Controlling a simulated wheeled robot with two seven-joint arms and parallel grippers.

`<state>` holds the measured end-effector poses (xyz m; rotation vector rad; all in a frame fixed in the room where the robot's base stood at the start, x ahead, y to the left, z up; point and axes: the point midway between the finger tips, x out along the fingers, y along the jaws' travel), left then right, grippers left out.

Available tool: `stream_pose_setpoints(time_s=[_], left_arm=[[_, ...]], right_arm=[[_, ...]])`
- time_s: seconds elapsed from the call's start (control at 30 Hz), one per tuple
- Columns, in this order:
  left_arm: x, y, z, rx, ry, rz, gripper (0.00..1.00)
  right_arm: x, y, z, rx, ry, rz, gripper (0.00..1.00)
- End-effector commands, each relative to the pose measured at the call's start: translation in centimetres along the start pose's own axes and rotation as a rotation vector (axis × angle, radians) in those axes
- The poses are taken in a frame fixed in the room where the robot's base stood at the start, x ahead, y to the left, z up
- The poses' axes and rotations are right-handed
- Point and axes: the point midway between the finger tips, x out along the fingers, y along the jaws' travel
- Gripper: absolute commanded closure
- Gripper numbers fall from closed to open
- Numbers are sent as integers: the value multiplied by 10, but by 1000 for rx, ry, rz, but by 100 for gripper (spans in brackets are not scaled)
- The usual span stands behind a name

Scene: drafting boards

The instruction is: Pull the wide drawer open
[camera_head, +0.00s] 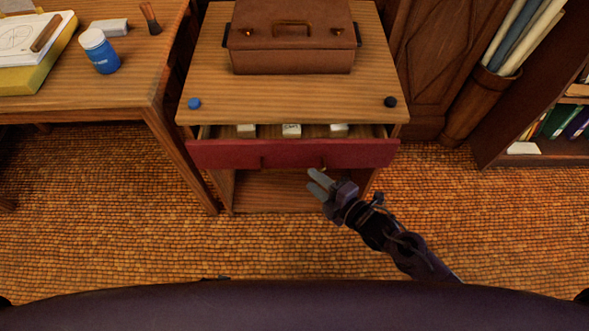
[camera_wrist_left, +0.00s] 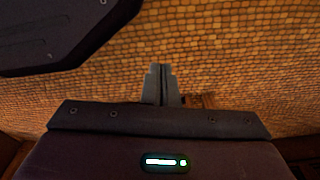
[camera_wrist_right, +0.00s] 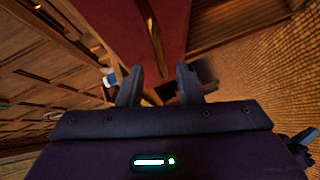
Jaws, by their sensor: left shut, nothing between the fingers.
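The wide drawer (camera_head: 220,153) has a red front and stands partly open under the wooden top of a small cabinet. My right gripper (camera_head: 316,184) is in front of the handle's right end, fingers apart. In the right wrist view, the fingers (camera_wrist_right: 160,78) are apart, with the handle's near end between or just beyond the tips; contact is unclear. My left gripper (camera_wrist_left: 161,72) is shut and empty over the floor.
Several pale boxes (camera_head: 291,131) lie in the drawer. A brown case (camera_head: 290,50), a blue knob (camera_head: 194,103) and a black knob (camera_head: 390,101) are on the cabinet top. A desk (camera_head: 130,70) stands left, a bookcase (camera_head: 500,125) right. The tiled floor in front is clear.

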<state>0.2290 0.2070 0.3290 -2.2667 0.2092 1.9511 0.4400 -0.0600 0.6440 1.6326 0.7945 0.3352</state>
Motion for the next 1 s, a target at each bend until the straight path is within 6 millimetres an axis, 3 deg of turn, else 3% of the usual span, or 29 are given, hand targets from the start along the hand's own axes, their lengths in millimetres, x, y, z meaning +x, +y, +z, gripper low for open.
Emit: stream_pose_setpoints(time_s=[0.1,0.2,0.7,1.0], left_arm=[[14,1,18,2,-9,1,100],[17,1,22,2,-8,1,100],[16,1,14,2,-4,1,100],[15,1,12,2,-3,1,100]], right_arm=[[-3,-4,-2,-79,51,38,67],[0,-4,-3,-105,68,56,67],[68,0,-8,-105,68,57,67],[74,-1,-9,-105,68,54,67]])
